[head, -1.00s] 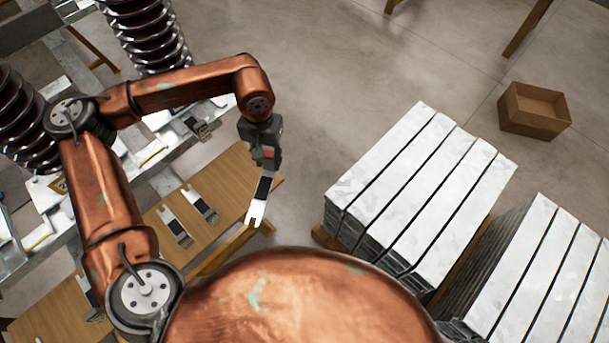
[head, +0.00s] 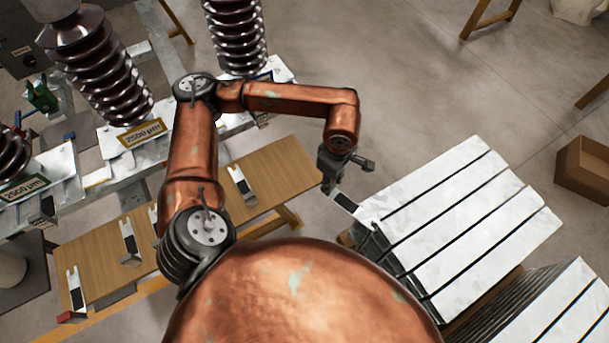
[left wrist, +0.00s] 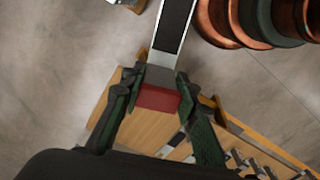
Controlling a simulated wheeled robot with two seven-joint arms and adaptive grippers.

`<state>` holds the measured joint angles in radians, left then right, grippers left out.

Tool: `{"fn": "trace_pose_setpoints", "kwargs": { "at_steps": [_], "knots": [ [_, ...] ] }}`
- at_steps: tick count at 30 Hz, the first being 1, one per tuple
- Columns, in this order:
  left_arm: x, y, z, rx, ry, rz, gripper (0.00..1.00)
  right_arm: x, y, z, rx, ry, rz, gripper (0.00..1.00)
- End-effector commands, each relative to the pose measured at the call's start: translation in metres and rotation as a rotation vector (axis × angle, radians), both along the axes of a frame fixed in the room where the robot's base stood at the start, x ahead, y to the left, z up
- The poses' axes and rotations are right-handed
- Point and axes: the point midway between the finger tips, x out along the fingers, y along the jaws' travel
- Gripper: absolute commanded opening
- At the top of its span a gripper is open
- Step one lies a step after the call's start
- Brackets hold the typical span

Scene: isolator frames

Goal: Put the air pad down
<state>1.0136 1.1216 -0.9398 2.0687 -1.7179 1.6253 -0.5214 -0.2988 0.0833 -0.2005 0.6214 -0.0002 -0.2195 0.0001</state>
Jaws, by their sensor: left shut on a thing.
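The air pad (head: 345,202) looks like a flat pale metal strip with a dark band. My left gripper (head: 329,183) is shut on its end and holds it in the air. In the head view it shows between the wooden table (head: 278,172) and the stack of pale metal sheets, its far end blending into the stack. In the left wrist view the gripper's two dark green fingers (left wrist: 160,108) hold the pad's red end block (left wrist: 158,98), and the dark band (left wrist: 174,25) runs away up the picture. My right gripper is not in view.
Several similar fork-ended strips, one of them here (head: 129,242), lie on the table. Ribbed brown insulators (head: 105,75) stand on metal frames at the left. Stacks of long pale sheets (head: 450,215) fill the right. A cardboard-coloured box (head: 585,170) stands at the far right. Open floor shows at the back.

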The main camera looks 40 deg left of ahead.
Motion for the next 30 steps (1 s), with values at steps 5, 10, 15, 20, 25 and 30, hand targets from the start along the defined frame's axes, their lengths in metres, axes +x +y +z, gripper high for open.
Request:
{"fn": "trace_pose_setpoints", "kwargs": {
  "at_steps": [5, 10, 15, 20, 25, 30],
  "knots": [
    [-0.016, -0.003, -0.004, -0.002, 0.002, 0.405, 0.04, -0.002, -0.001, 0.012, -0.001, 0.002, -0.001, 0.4],
    [-0.029, -0.004, -0.009, -0.001, 0.003, 0.806, 0.04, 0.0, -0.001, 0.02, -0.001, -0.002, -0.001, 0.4],
    [-0.042, -0.006, -0.012, -0.001, 0.004, 1.212, 0.04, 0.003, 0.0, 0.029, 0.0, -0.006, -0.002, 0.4],
    [-0.053, -0.007, -0.014, 0.0, 0.003, 1.601, 0.04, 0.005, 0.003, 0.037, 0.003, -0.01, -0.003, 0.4],
    [-0.066, -0.008, -0.016, 0.001, 0.005, 2.019, 0.04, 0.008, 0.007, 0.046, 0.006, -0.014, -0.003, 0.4],
    [-0.077, -0.008, -0.017, 0.002, 0.003, 2.406, 0.04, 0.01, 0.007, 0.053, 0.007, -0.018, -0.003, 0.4]
  ]
}}
